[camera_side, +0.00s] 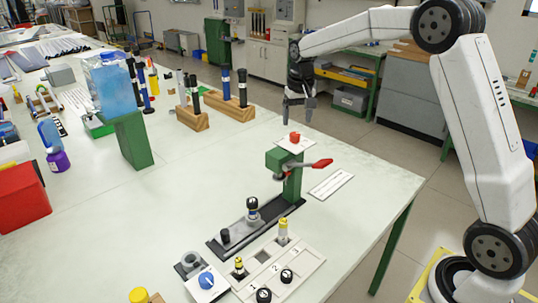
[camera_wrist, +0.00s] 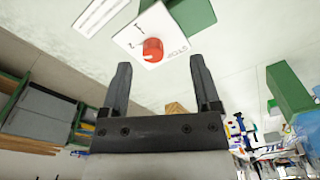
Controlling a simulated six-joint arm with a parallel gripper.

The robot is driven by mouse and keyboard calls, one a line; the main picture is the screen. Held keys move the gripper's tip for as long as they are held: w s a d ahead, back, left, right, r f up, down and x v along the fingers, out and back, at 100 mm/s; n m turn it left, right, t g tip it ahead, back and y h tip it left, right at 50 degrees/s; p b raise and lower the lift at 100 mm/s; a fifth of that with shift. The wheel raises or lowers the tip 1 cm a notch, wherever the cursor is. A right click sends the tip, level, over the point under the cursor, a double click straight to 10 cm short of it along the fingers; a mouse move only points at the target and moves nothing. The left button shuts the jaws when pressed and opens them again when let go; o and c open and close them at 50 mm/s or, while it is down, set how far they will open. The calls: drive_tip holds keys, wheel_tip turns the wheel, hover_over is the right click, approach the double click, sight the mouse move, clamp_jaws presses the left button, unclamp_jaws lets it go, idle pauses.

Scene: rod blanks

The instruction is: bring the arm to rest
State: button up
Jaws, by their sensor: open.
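My gripper (camera_side: 299,108) hangs in the air above the far part of the table, fingers pointing down. In the wrist view my gripper (camera_wrist: 162,85) shows two dark fingers standing apart with nothing between them. A red knob (camera_side: 295,137) sits on a white plate (camera_side: 302,149) on top of a green post, a little below and in front of my gripper in the side view. The red knob (camera_wrist: 153,49) and the white plate (camera_wrist: 132,46) also show beyond the fingertips in the wrist view. My gripper appears apart from both.
A red-handled clamp (camera_side: 318,164) sticks out from the green post (camera_side: 291,187). A numbered holder (camera_side: 288,256) and a blue dial box (camera_side: 206,281) stand at the front. Wooden blocks with upright rods (camera_side: 232,105) stand left of my gripper. The table's right side is mostly clear.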

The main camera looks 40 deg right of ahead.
drive_tip(key=s+a+f+n+t, duration=0.1)
drive_tip(key=s+a+f, duration=0.4)
drive_tip(key=s, duration=0.6)
drive_tip(key=s+a+f+n, duration=0.4)
drive_tip(key=s+a, duration=0.3)
drive_tip(key=s, duration=0.4)
drive_tip(key=shift+s+a+f+n+t, duration=0.15)
drive_tip(key=shift+s+f+n+t, duration=0.2)
drive_tip(key=shift+f, duration=0.4)
